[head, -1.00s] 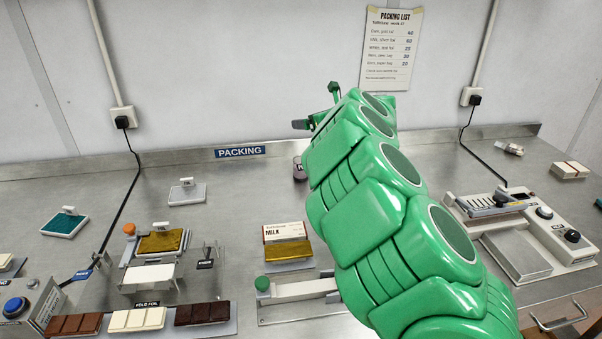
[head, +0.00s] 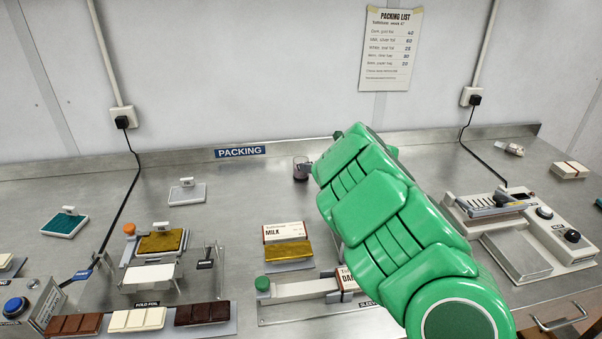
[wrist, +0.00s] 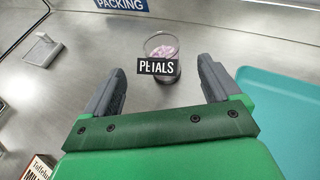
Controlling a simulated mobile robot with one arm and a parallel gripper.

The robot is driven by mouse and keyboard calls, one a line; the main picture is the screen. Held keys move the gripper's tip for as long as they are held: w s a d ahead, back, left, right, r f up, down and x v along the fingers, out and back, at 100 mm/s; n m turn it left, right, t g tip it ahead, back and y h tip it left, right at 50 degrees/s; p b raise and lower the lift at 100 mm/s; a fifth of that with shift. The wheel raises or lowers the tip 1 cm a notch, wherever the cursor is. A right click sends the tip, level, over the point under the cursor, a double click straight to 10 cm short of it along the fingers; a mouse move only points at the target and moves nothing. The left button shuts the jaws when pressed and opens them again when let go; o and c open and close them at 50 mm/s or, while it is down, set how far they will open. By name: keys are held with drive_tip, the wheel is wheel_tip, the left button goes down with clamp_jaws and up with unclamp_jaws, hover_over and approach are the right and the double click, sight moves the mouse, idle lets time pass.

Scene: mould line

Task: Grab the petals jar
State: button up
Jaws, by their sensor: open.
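The petals jar (wrist: 163,50) is a small clear jar with pinkish-purple contents and a black label reading PETALS. In the wrist view it stands upright on the steel bench, ahead of and between my open gripper fingers (wrist: 160,85), and does not appear to be gripped. In the head view the jar (head: 301,168) stands near the back of the bench, left of my green arm. My arm hides the gripper almost wholly in that view.
A teal tray (wrist: 285,110) lies right of the gripper in the wrist view. A grey stand (head: 187,192) and a milk chocolate box (head: 284,232) are left and in front of the jar. The back wall with the PACKING sign (head: 240,152) is close behind.

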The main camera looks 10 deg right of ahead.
wheel_tip(320, 180, down, 5)
drive_tip(key=shift+f, duration=0.1)
drive_tip(key=shift+x, duration=3.85)
drive_tip(key=shift+w, duration=0.1)
drive_tip(key=c, duration=1.2)
drive_tip(key=shift+d, duration=0.1)
